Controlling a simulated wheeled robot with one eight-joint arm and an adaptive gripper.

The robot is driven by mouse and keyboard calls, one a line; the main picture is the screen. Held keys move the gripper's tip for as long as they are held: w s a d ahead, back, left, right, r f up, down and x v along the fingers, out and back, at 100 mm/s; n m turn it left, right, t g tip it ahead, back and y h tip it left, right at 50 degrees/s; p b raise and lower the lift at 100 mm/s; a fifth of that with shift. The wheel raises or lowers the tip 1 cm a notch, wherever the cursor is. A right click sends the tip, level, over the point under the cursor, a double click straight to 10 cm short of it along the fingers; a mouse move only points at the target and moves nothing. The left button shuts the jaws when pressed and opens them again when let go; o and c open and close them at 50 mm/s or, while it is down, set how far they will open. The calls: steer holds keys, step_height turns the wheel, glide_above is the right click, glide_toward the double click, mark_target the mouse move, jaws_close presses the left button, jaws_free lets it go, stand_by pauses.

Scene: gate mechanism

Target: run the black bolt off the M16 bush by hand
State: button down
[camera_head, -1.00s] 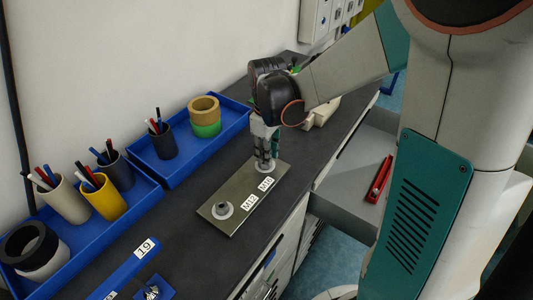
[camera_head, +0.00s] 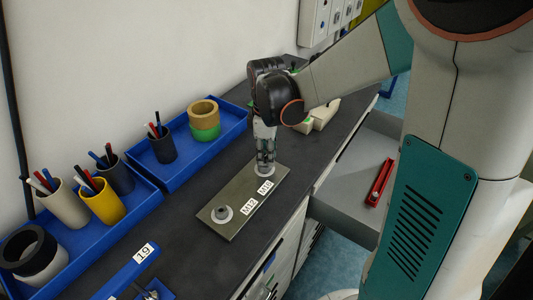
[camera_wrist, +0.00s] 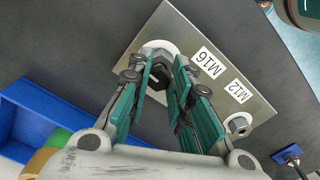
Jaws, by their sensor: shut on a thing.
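A metal plate (camera_head: 240,207) lies on the dark bench, with labels M16 (camera_head: 265,187) and M12 (camera_head: 248,206). My gripper (camera_head: 266,170) points down over the plate's far end, at the M16 bush. In the wrist view, the black bolt (camera_wrist: 158,77) shows between my gripper's (camera_wrist: 164,72) teal-padded fingers, which are shut on it. The pale round M16 bush (camera_wrist: 160,46) shows around and behind it. The fingers hide part of the bolt, and I cannot tell how far it sits in the bush. The M12 bush (camera_wrist: 239,124) holds a grey metal piece.
Blue trays (camera_head: 190,160) with pen cups and rolls line the wall side. A blue holder labelled 19 (camera_head: 140,262) is at the near end. Pale blocks (camera_head: 322,115) lie beyond my gripper. A red tool (camera_head: 380,180) lies on a grey surface at right.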

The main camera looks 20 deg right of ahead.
steer(key=shift+r, duration=0.3)
steer(key=shift+r+p, duration=1.05)
steer(key=shift+r, duration=0.4)
steer(key=shift+r, duration=0.2)
steer(key=shift+r+p, duration=0.35)
steer(key=shift+r, duration=0.1)
steer(key=shift+r+p, duration=0.8)
steer(key=shift+r, duration=0.2)
steer(key=shift+f, duration=0.1)
